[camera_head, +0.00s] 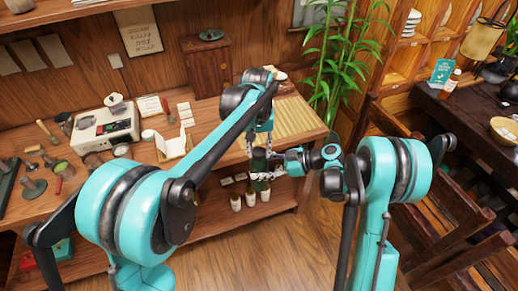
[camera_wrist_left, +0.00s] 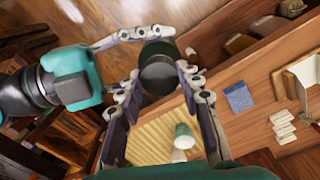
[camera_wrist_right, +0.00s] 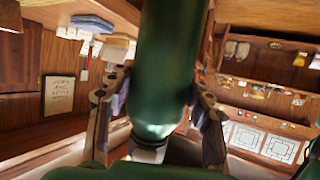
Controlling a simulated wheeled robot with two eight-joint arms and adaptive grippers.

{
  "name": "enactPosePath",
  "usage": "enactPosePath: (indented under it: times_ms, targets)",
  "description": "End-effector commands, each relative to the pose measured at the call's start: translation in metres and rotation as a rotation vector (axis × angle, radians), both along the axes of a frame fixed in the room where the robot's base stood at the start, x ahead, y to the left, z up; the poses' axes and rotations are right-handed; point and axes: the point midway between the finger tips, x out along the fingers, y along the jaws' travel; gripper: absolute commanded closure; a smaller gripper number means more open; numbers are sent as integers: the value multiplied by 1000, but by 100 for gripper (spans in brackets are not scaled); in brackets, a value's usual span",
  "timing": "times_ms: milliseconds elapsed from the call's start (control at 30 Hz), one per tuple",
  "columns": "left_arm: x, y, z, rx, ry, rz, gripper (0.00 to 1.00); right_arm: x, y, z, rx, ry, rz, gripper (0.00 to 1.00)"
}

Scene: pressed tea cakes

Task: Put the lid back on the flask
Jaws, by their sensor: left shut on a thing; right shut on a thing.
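The flask (camera_head: 260,164) is a dark green cylinder, upright in front of the table's front edge. It also fills the middle of the right wrist view (camera_wrist_right: 168,65). My right gripper (camera_head: 262,176) is shut around the flask body, with one finger on each side. My left gripper (camera_wrist_left: 160,82) is above it, shut on a dark round lid (camera_wrist_left: 159,74) that looks lined up with the flask top. The fingers hide the join in the head view, so I cannot tell whether the lid is seated or just above the flask.
A bamboo mat (camera_head: 296,118) lies on the table's right end, with a small green and white vessel (camera_wrist_left: 184,136) on it. Chairs (camera_head: 452,215) crowd the right.

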Motion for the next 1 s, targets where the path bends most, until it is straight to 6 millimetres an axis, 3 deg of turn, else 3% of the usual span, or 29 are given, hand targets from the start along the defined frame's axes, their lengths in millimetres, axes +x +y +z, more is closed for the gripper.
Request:
enactPosePath:
  times_ms: [100,300,467,500,567,867,1000]
  targets:
    - [1,0,0,-1,-5,-283,99,-1,0,1,2,0,2,100]
    - [1,0,-1,-1,-8,-671,99,-1,1,1,2,0,2,100]
    - [1,0,-1,-1,-9,-669,99,-1,1,1,2,0,3,100]
    - [1,0,-1,-1,-9,-669,54,-1,1,1,2,0,3,100]
    - [1,0,0,-1,-8,-668,41,-1,0,1,2,0,2,100]
    - [1,0,0,-1,-7,-667,41,0,0,0,1,0,1,100]
    - [1,0,11,-2,-7,-667,41,0,0,1,1,0,1,100]
